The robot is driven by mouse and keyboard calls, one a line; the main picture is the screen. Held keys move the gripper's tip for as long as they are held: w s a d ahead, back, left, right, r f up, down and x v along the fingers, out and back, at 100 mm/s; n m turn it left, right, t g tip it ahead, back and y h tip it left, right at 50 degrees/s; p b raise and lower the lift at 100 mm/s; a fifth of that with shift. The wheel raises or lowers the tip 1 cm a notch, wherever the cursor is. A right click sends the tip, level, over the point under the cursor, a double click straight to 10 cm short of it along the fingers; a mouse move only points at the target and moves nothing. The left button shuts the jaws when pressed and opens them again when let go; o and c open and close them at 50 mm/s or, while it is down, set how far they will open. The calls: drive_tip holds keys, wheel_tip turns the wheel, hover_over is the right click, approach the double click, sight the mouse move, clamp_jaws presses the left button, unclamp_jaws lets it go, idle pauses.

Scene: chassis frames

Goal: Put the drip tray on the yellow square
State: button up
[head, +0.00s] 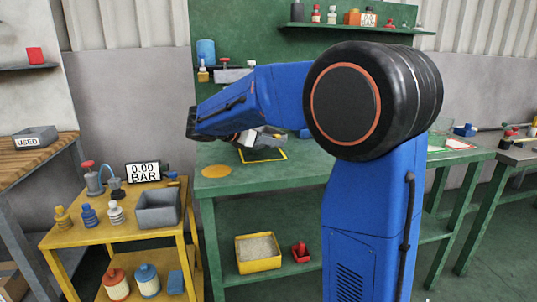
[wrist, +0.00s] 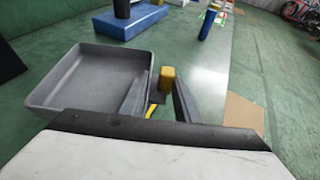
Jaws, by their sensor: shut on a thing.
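The drip tray (wrist: 88,84) is a shallow grey open tray, empty, to the left of my fingers in the wrist view. My gripper (wrist: 160,97) is shut on it at its right side, with a yellow block (wrist: 167,77) showing between the fingers. In the head view my gripper (head: 258,137) is low over the green bench, partly hidden by my arm. The yellow square (head: 265,160) is an outline on the bench directly below it, with a dark inside. A bit of yellow line shows by the fingers in the wrist view. Whether the tray touches the bench is unclear.
An orange disc (head: 216,171) lies left of the square on the green bench (head: 300,172). A blue block (wrist: 130,20) stands beyond the tray. A yellow cart (head: 125,228) with a grey bin (head: 158,209), bottles and a gauge stands front left.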

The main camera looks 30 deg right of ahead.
sight(271, 162)
drive_tip(key=shift+f, duration=2.2)
drive_tip(key=shift+f, duration=0.15)
drive_tip(key=o, duration=1.1)
drive_tip(key=shift+o, duration=0.2)
drive_tip(key=shift+a+r, duration=0.15)
drive_tip(key=shift+r, duration=0.1)
drive_tip(key=v, duration=1.1)
drive_tip(key=shift+s+a+r, duration=0.1)
drive_tip(key=shift+a+r, duration=0.05)
drive_tip(key=shift+a, duration=0.05)
